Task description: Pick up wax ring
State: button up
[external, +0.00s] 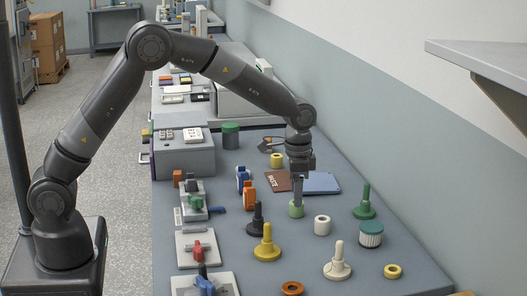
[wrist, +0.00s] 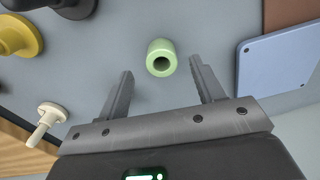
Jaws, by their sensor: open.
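A light green hollow ring (external: 296,211) stands on the grey-blue bench top, directly below my gripper (external: 297,196). In the wrist view the green ring (wrist: 158,46) shows its dark round hole and lies between and slightly beyond the tips of my gripper (wrist: 162,68). My gripper is open, with a finger on either side and clear gaps to the ring; it holds nothing. Other ring-like pieces are a white ring (external: 322,226) to the right, a yellow ring (external: 277,160) farther back, and a yellow ring (external: 393,271) at the front right. I cannot tell which one is called wax.
A blue plate (external: 321,184) and a brown card (external: 277,181) lie just behind. Black (external: 257,219), yellow (external: 266,246), cream (external: 338,262) and green (external: 365,205) knobbed posts stand around. A grey box (external: 180,157) is at left; a wall runs along the right.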

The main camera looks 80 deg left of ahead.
aim_at(297, 209)
notch_tip(297, 209, down, 5)
jog(key=shift+w+a+r, duration=0.1)
jog(key=shift+r, duration=0.1)
jog(key=shift+c, duration=0.4)
jog(key=c, duration=1)
